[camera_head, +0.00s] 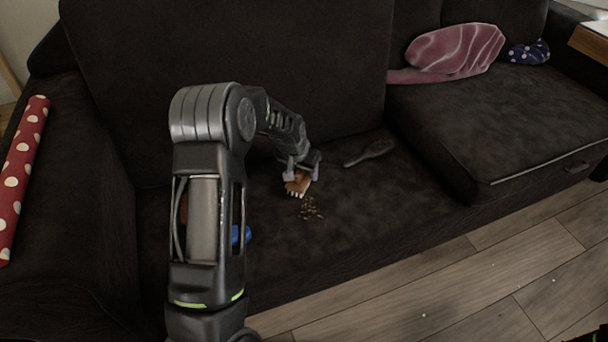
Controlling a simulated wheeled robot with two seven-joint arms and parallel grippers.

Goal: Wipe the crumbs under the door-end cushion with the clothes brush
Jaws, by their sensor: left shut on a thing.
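The crumbs (311,209) lie in a small brown heap on the dark sofa seat. My left gripper (301,175) is shut on a brown brush (298,186) with pale bristles, which I take to be the clothes brush. The brush is just behind the crumbs, its bristles facing down toward the seat; I cannot tell whether it touches the seat. No cushion lies over the crumbs. My right gripper is not in view.
A dark hairbrush-like object (370,152) lies on the seat to the right. A blue item (240,235) is partly hidden behind my left arm. A red polka-dot roll (20,175) rests on the left armrest. A pink cushion (455,52) and a navy dotted item (527,52) sit back right.

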